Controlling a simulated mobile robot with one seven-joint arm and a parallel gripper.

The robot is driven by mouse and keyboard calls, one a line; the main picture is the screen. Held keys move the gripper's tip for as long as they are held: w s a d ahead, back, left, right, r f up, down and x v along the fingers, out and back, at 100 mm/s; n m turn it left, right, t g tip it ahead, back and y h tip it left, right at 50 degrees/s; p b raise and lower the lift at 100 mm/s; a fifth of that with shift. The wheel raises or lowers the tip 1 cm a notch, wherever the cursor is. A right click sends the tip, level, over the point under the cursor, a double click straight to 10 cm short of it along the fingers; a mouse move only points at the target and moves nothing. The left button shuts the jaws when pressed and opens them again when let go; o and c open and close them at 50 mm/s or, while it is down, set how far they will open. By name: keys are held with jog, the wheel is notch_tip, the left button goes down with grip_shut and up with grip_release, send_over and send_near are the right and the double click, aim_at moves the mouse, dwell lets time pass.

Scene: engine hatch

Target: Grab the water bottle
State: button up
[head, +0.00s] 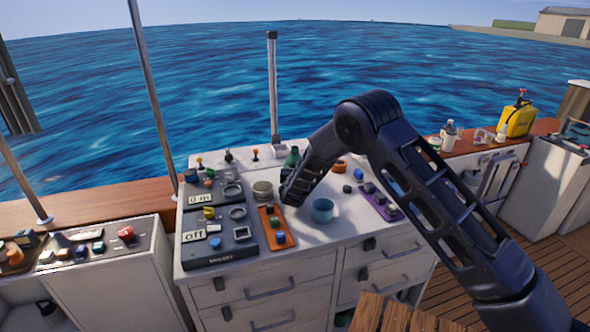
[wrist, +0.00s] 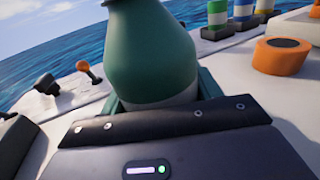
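A green bottle (wrist: 152,50) with a pale lower band fills the upper middle of the wrist view, right in front of my gripper (wrist: 163,98). In the head view the green bottle (head: 293,156) stands on the white console, partly hidden behind my gripper (head: 287,190), which is low over the console top. The bottle looks roughly upright.
A grey post (head: 272,90) rises behind. An orange ring-like object (wrist: 282,54) sits right of the bottle.

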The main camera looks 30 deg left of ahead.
jog(key=c, duration=0.4)
jog(key=shift+r, duration=0.3)
